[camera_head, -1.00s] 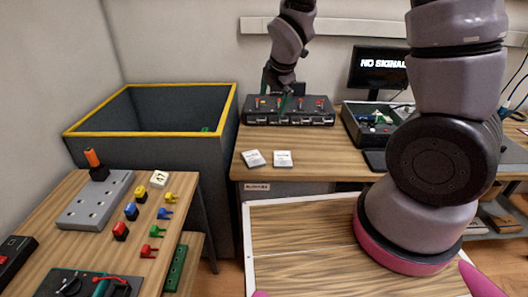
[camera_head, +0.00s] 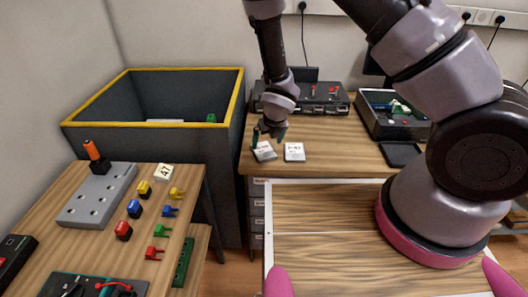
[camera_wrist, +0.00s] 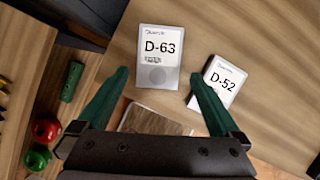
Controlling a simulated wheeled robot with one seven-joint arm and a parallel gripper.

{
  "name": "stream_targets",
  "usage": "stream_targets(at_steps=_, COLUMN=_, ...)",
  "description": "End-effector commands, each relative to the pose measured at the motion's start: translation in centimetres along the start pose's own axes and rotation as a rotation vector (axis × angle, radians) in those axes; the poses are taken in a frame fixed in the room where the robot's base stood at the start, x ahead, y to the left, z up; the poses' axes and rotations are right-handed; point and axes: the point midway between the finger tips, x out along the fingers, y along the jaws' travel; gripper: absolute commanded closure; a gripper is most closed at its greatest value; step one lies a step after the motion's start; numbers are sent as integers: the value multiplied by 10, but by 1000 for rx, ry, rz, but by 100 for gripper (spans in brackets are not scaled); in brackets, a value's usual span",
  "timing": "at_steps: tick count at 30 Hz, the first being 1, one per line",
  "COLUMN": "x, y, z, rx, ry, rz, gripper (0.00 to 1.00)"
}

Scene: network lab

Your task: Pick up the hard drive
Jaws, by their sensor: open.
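Two hard drives with white labels lie side by side on the back desk. The left one (camera_head: 265,152), apparently labelled D-63, also shows in the wrist view (camera_wrist: 156,60). The right one (camera_head: 294,153) appears as D-52 in the wrist view (camera_wrist: 219,80). My gripper (camera_head: 268,137) is open and empty, pointing down over the left drive. In the wrist view its green fingers (camera_wrist: 158,78) stand on either side of D-63 in the picture. The right fingertip appears close to D-52's left edge. I cannot tell the exact height above the desk.
A black device (camera_head: 318,98) stands behind the drives, with an open case (camera_head: 385,117) to its right. A grey bin with a yellow rim (camera_head: 183,69) is left of the desk. The front-left table (camera_head: 100,238) holds plugs, connectors and a grey block. The desk surface around the drives is mostly clear.

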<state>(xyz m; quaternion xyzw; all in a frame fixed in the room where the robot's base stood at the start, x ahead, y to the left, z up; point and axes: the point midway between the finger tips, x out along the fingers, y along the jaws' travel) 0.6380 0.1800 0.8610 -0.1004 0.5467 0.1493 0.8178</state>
Motion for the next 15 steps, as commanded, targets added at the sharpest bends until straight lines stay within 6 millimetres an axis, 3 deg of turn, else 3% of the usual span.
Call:
stream_targets(at_steps=10, x=45, y=0, z=4, rx=2, ry=1, rz=-1, gripper=0)
stream_targets(at_steps=15, x=54, y=1, z=4, rx=2, ry=0, rz=0, gripper=0)
